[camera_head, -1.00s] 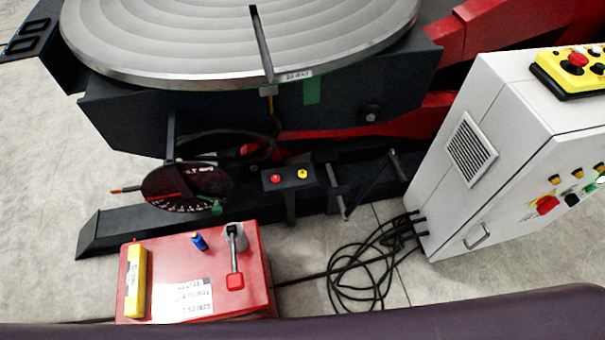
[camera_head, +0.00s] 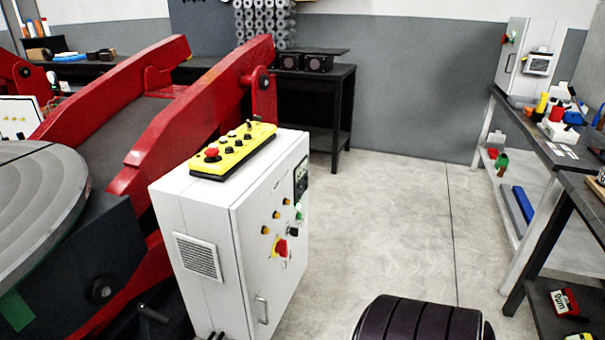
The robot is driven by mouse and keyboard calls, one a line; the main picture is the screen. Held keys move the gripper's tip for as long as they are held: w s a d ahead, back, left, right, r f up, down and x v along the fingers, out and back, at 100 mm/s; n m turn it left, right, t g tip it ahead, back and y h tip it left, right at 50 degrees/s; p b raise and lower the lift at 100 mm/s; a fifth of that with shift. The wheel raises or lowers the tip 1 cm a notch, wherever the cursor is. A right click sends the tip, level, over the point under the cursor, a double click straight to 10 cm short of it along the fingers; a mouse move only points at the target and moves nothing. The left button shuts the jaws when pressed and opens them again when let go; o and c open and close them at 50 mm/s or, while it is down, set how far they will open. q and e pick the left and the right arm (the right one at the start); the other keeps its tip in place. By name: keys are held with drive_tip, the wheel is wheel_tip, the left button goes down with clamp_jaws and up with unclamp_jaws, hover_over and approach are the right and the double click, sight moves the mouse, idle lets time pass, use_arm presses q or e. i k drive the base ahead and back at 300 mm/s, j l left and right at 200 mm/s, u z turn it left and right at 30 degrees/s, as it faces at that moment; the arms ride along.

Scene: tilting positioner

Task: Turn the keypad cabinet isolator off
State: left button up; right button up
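A white cabinet (camera_head: 525,60) is at the far right by the wall. It has a small panel with a screen (camera_head: 538,64) on its front, too small to tell if there are keys, and a small red knob (camera_head: 506,38) at its left side. A nearer white cabinet (camera_head: 268,205) stands at centre left. Its front has a red handle on a yellow plate (camera_head: 281,248), lamps and a dark display (camera_head: 301,178). I cannot tell either switch's position for sure. Neither gripper is in view.
A yellow pendant (camera_head: 233,151) with buttons lies on the nearer cabinet. Red positioner arms (camera_head: 185,120) and a round table (camera_head: 35,200) fill the left. Dark benches with tools (camera_head: 560,150) line the right.

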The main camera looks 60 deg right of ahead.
sight(281, 247)
drive_tip(key=z, duration=0.45)
drive_tip(key=k+z, duration=0.1)
drive_tip(key=z, duration=0.3)
drive_tip(key=l+z, duration=0.1)
drive_tip(key=z, duration=0.35)
drive_tip(key=l+z, duration=0.1)
drive_tip(key=z, duration=0.3)
drive_tip(key=l+u, duration=0.1)
drive_tip(key=u, duration=0.25)
drive_tip(key=l+u, duration=0.15)
drive_tip(key=u, duration=0.2)
drive_tip(key=i+l+u, duration=0.25)
drive_tip(key=l, duration=0.5)
drive_tip(key=l+u, duration=0.25)
drive_tip(key=l, duration=0.5)
drive_tip(key=i+l+u, duration=0.25)
drive_tip(key=l, duration=0.55)
drive_tip(key=k, duration=0.1)
